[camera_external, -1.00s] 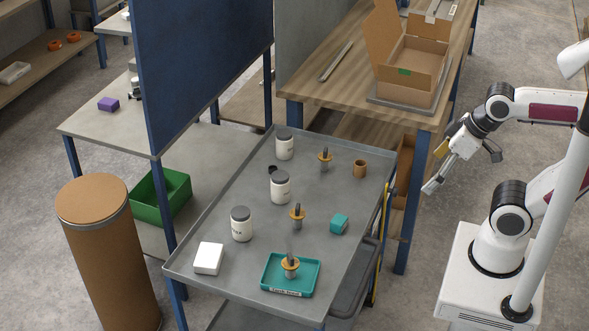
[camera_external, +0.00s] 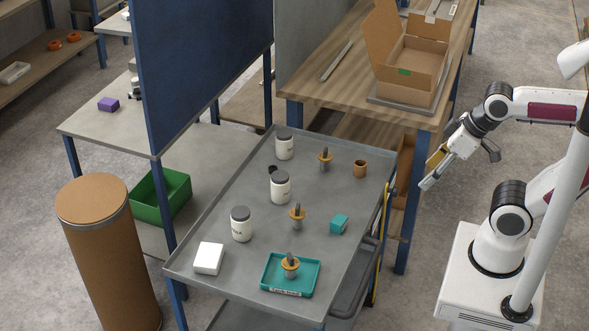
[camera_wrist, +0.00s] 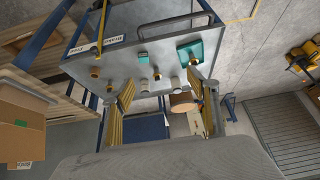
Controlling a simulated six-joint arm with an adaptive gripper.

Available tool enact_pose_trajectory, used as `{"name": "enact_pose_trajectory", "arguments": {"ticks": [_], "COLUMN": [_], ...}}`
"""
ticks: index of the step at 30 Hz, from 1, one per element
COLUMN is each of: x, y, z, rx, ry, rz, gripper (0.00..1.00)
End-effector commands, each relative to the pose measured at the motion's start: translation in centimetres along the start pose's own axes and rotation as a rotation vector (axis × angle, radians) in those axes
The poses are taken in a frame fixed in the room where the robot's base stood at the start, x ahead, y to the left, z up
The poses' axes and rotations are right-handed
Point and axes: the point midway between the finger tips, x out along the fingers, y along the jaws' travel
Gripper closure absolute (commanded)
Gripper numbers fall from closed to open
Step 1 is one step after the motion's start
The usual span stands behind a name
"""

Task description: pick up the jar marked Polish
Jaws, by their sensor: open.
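Three white jars with grey lids stand upright in a row on the grey cart: a back jar (camera_external: 285,147), a middle jar (camera_external: 280,189) and a front jar (camera_external: 241,227). Each has dark lettering on its side, too small for me to tell which says Polish. My gripper (camera_external: 430,178) is open and empty, to the right of the cart and well apart from the jars. In the wrist view, its two spread fingers (camera_wrist: 160,82) frame part of the cart and small jar-like shapes that I cannot tell apart.
The cart top (camera_external: 338,190) has a raised rim. It also holds orange-collared tools (camera_external: 297,214), a teal block (camera_external: 338,224), a brown cup (camera_external: 360,169), a white box (camera_external: 208,258) and a teal tray (camera_external: 317,267). A wooden bench (camera_external: 320,92) stands behind, and a blue panel (camera_external: 205,65) at the left.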

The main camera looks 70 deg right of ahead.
Motion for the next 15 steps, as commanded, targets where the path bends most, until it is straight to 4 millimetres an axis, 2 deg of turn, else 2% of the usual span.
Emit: {"name": "enact_pose_trajectory", "arguments": {"ticks": [8,15], "x": [1.1,2.9], "y": [-1.5,-3.3], "z": [-3.9,-9.3], "rx": [0.016,0.052], "ry": [0.043,0.113], "rz": [-0.052,-0.112], "gripper": [0.41,0.41]}}
